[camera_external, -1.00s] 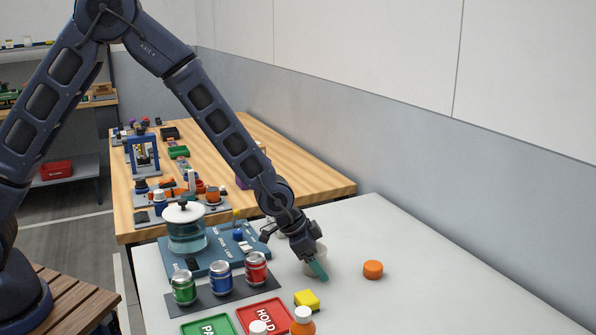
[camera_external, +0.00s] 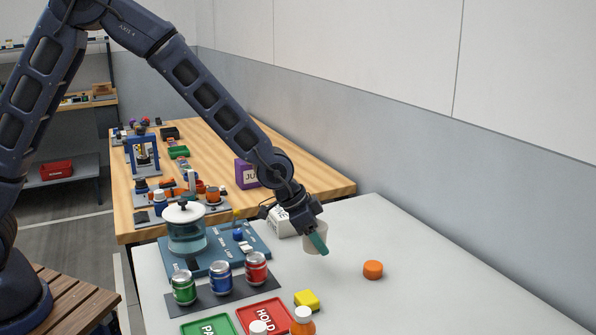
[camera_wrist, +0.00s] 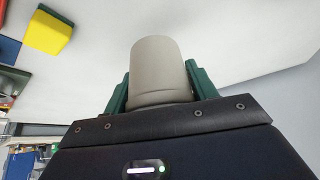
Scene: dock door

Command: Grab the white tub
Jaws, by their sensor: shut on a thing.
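The white tub (camera_external: 311,240) is held between the green fingers of my gripper (camera_external: 316,243), above the white table. In the wrist view the tub (camera_wrist: 158,68) looks pale grey-white and stands between the two fingers of my gripper (camera_wrist: 158,85), one finger on each side. My gripper is shut on it. Part of the tub is hidden behind a finger in the outside view.
An orange round piece (camera_external: 373,269) lies to the right on the white table (camera_external: 440,290). The table's right side is clear.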

